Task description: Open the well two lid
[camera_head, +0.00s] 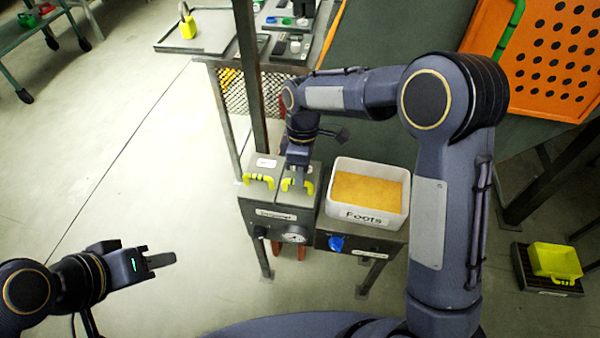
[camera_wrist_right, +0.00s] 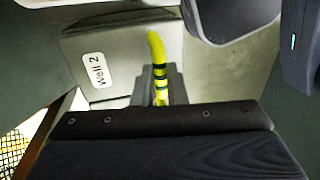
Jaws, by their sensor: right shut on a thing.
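The well two lid is a grey plate with a white "well 2" label and shows in the right wrist view (camera_wrist_right: 115,50). Its curved yellow handle (camera_wrist_right: 157,50) rises between the fingers of my right gripper (camera_wrist_right: 160,88), which is shut on it. In the head view my right gripper (camera_head: 297,178) comes down from above onto the right-hand yellow handle (camera_head: 309,187) of the grey two-lid unit. The lid looks flat on the unit, and the gripper partly covers it.
A second lid with a yellow handle (camera_head: 258,181) lies just left of the gripped one. A white "Foots" bin (camera_head: 369,213) with orange contents stands close on the right. A gauge (camera_head: 294,235) and blue knob (camera_head: 336,243) are on the front. Floor at left is clear.

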